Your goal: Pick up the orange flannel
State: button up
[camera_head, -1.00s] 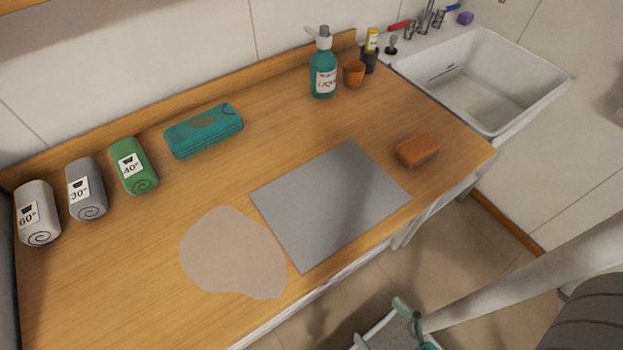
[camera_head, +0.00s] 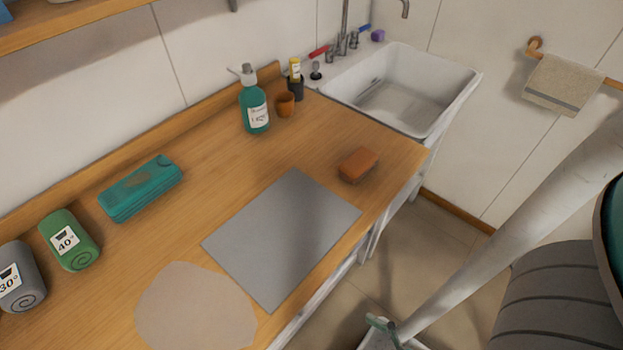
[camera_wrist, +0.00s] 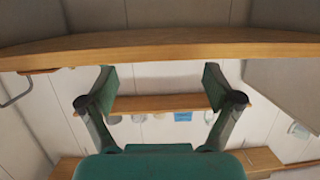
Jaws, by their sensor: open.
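A small orange-brown block (camera_head: 358,165) lies on the wooden counter near its right front edge, beside a grey mat. It is the only orange cloth-like thing I see, and I cannot tell from its surface whether it is a folded flannel. My gripper (camera_wrist: 158,88) shows in the wrist view with its two green fingers wide apart and nothing between them. The wrist view shows wooden shelf edges and wall, not the orange block. My arm runs along the right side of the head view, clear of the counter top.
The counter holds a flat grey mat (camera_head: 282,240), a beige patch (camera_head: 195,310), a teal case (camera_head: 140,188), rolled green (camera_head: 70,240) and grey (camera_head: 18,278) towels, a teal pump bottle (camera_head: 254,105) and an orange cup (camera_head: 285,104). A white sink (camera_head: 400,90) adjoins; a towel (camera_head: 563,84) hangs right.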

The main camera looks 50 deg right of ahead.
aim_at(353, 169)
jog(key=j+z, duration=0.1)
jog(key=z, duration=0.7)
jog(key=k+j+z, duration=0.1)
jog(key=z, duration=0.35)
